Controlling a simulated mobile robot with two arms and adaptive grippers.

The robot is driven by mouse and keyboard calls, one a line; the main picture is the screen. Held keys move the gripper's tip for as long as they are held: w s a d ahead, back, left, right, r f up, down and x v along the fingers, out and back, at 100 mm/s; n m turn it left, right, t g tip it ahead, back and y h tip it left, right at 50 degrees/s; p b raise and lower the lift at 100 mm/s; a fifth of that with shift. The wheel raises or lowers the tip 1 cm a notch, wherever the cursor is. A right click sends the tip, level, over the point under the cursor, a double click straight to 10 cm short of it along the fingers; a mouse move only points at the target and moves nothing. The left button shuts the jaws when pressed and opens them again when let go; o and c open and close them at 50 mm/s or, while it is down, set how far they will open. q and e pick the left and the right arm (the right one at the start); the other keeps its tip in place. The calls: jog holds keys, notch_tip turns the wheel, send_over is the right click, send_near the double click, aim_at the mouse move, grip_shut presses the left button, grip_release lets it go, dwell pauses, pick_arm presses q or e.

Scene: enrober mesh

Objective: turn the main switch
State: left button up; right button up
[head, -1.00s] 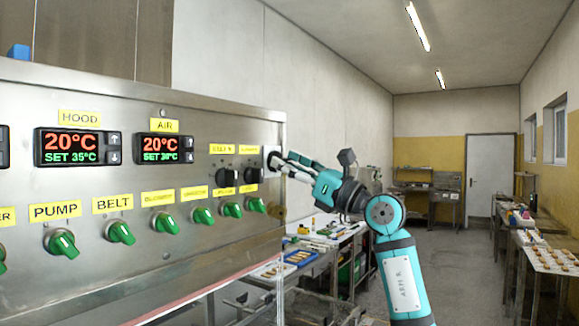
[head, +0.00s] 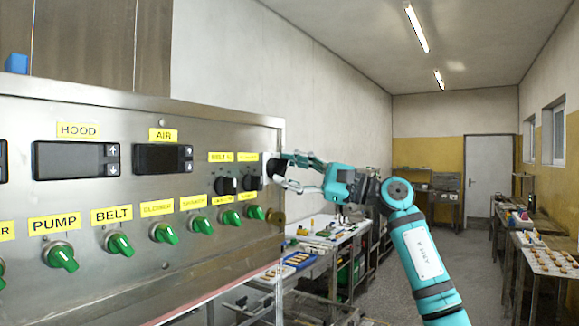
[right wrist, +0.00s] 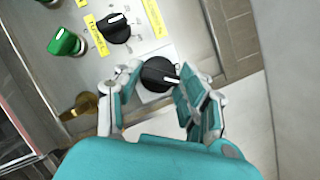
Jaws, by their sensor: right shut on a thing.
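The main switch is a round black knob (right wrist: 157,73) with a white pointer line, on a pale plate at the right end of the steel panel (head: 135,260). In the right wrist view, the two fingers of my right gripper (right wrist: 155,88) are on either side of the knob, closed on it. In the head view, my right gripper (head: 290,172) is at the panel's right edge and hides most of the switch. My left gripper is not in view.
Two smaller black knobs sit left of the switch, one at the BELT label (head: 225,186). Several green knobs, such as PUMP (head: 62,256), line the row below. A brass part (right wrist: 82,105) sits under the switch. Tables stand behind; the aisle on the right is free.

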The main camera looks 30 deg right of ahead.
jog(key=n+p, duration=0.1)
jog(key=n+g, duration=0.1)
jog(key=n, duration=0.1)
jog(key=n+p, duration=0.1)
jog(key=n, duration=0.1)
jog(key=shift+r+g+p, duration=0.3)
jog(key=shift+g+p, duration=0.05)
jog(key=shift+g, duration=0.05)
jog(key=shift+f+n+g+h+p, duration=0.1)
jog(key=shift+n+g+h+p, duration=0.25)
jog(key=shift+n, duration=0.4)
jog(key=shift+n+g+h+p, duration=0.15)
jog(key=shift+n+p, duration=0.3)
jog(key=shift+n, duration=0.3)
jog(key=shift+f, duration=0.1)
jog(key=o, duration=1.2)
jog(key=shift+c, duration=0.2)
jog(key=v, duration=1.2)
